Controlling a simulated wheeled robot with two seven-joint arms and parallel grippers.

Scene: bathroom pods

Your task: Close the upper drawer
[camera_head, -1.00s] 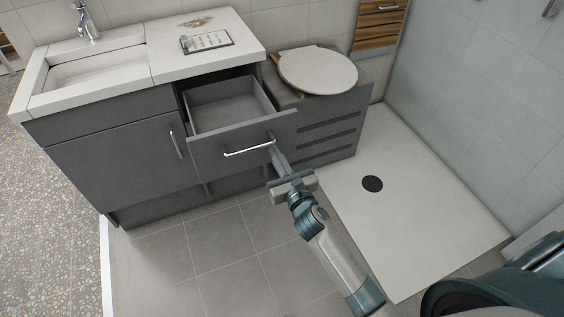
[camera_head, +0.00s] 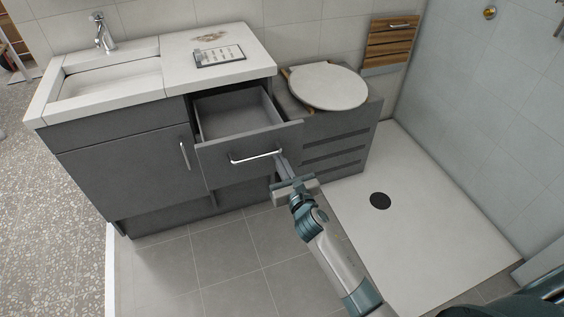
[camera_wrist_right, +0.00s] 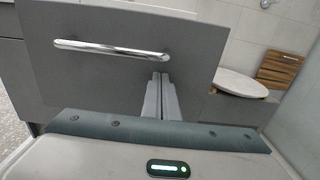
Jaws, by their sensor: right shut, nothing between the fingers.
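The upper drawer (camera_head: 222,161) of the grey vanity is pulled out, and its empty inside shows in the head view. Its front has a silver bar handle (camera_head: 256,157), which also shows in the right wrist view (camera_wrist_right: 112,49). My right gripper (camera_head: 281,158) is shut and empty. Its fingertips are at the right part of the drawer front, just beside the handle's right end. In the right wrist view the closed fingers (camera_wrist_right: 161,80) point at the drawer front below and right of the handle. I cannot tell whether they touch it. My left gripper is not in view.
A cabinet door (camera_head: 130,172) with a vertical handle is left of the drawer. The countertop holds a sink (camera_head: 110,82) and a clipboard (camera_head: 219,56). A toilet with a round lid (camera_head: 328,86) stands right, beside a shower tray (camera_head: 420,200). Tiled floor (camera_head: 225,262) in front is clear.

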